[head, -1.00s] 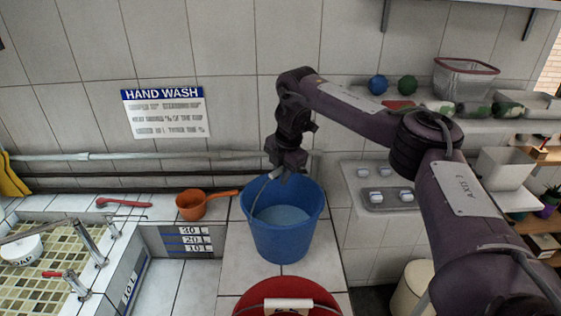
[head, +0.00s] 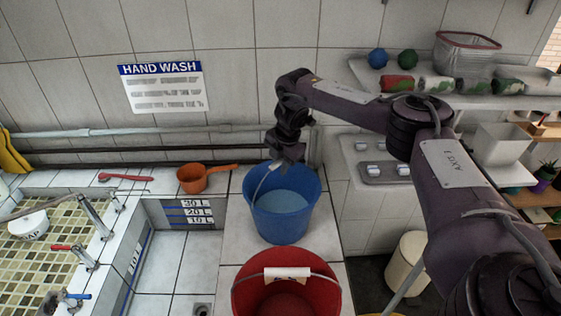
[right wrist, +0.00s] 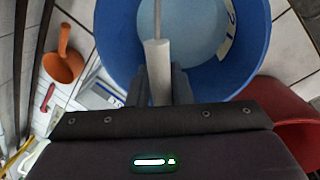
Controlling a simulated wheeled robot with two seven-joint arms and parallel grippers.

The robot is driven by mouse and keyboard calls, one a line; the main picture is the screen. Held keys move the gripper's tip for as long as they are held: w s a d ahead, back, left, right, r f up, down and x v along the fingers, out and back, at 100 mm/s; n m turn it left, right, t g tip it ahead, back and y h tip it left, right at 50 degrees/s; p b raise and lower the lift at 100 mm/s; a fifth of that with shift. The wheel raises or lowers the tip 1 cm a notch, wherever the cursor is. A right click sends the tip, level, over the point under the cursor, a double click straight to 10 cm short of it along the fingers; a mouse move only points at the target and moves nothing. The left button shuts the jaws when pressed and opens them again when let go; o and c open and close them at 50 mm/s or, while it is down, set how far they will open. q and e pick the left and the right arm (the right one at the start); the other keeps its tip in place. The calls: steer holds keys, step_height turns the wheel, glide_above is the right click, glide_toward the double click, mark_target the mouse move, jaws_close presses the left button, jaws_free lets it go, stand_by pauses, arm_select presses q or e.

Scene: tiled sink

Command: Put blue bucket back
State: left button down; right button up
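The blue bucket (head: 287,218) stands upright on the tiled ledge, with pale, water-like contents inside. In the right wrist view it fills the top middle (right wrist: 250,55). The handle is raised toward the gripper. Whether the bucket's base touches the tiles is hard to tell. My left gripper is not in view.
A red bucket (head: 250,293) stands just in front. An orange ladle (head: 192,181) lies left, near the basin (head: 45,245) with its taps. Shelves with balls and cans (head: 437,84) are at the right. A cream bin (head: 408,262) stands below.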

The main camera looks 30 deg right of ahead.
steer(key=o, duration=0.4)
steer(key=shift+s+a+r, duration=0.1)
steer(key=shift+a, duration=0.05)
steer(key=shift+r, duration=0.15)
steer(key=r+b, duration=0.2)
steer(key=r, duration=0.1)
steer(key=r+b, duration=0.1)
steer(key=shift+s+d+r, duration=0.15)
steer(key=shift+s+d, duration=0.05)
steer(key=shift+s, duration=0.15)
steer(key=r, duration=0.2)
steer(key=s+r+p, duration=0.1)
steer(key=r, duration=0.4)
steer(key=shift+s+d+r+p, duration=0.1)
steer(key=shift+s+d+p, duration=0.05)
steer(key=shift+s+p, duration=0.15)
